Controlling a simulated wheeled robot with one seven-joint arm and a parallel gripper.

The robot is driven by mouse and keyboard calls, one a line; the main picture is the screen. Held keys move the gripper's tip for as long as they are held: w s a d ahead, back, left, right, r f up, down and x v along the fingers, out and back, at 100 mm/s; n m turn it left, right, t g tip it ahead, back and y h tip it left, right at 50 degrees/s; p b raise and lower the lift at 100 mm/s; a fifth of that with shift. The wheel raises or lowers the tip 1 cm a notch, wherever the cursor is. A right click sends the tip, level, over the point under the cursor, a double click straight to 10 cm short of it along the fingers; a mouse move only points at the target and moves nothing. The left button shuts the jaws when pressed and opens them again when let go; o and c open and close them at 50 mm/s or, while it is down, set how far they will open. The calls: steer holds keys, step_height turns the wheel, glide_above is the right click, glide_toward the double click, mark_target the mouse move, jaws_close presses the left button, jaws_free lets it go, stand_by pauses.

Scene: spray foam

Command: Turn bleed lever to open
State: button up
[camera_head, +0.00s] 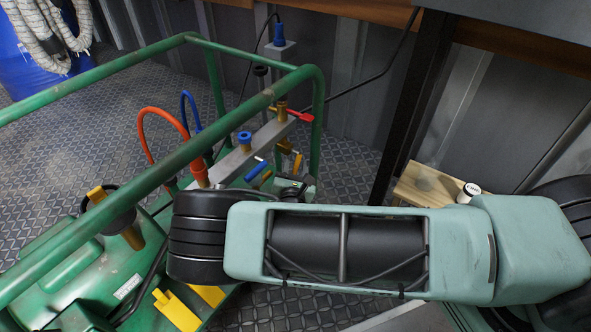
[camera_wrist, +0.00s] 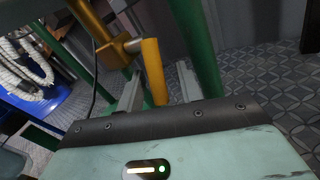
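A yellow lever (camera_wrist: 154,72) on a brass valve (camera_wrist: 105,42) hangs upright in the wrist view. My gripper (camera_wrist: 159,84) is open, with one grey finger on either side of the lever. A gap shows at least on the lever's right side; contact on the left is unclear. In the head view, a yellow lever (camera_head: 297,163) hangs below the grey manifold bar (camera_head: 237,163), and my arm reaches in below it. My fingers are hard to make out there. No label shows which lever is the bleed lever.
A red lever (camera_head: 299,115) and a blue lever (camera_head: 256,171) are also on the manifold. Orange (camera_head: 146,112) and blue (camera_head: 186,98) hoses rise from it. A green tube frame (camera_head: 190,148) surrounds it, with a post (camera_wrist: 197,50) close behind the yellow lever. A wooden stool (camera_head: 430,183) stands right.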

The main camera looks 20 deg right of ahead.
steer(key=shift+w, duration=0.2)
jaws_close()
steer(key=shift+w+d+f+n+t+h, duration=0.1)
steer(key=shift+w+d+n+t+h, duration=0.15)
steer(key=shift+n+t, duration=0.35)
steer(key=shift+w+d+f+n+t+h, duration=0.15)
steer(key=shift+d+n+t, duration=0.25)
steer(key=shift+t, duration=0.3)
steer(key=shift+w+d+r+n+t+b, duration=0.1)
steer(key=shift+d+r+n+t+b, duration=0.1)
steer(key=shift+n+t, duration=0.3)
steer(key=shift+w+d+r+n+t+b, duration=0.15)
steer(key=shift+n+t, duration=0.25)
steer(key=shift+t, duration=0.2)
steer(key=shift+a, duration=0.1)
jaws_free()
steer(key=shift+s, duration=0.1)
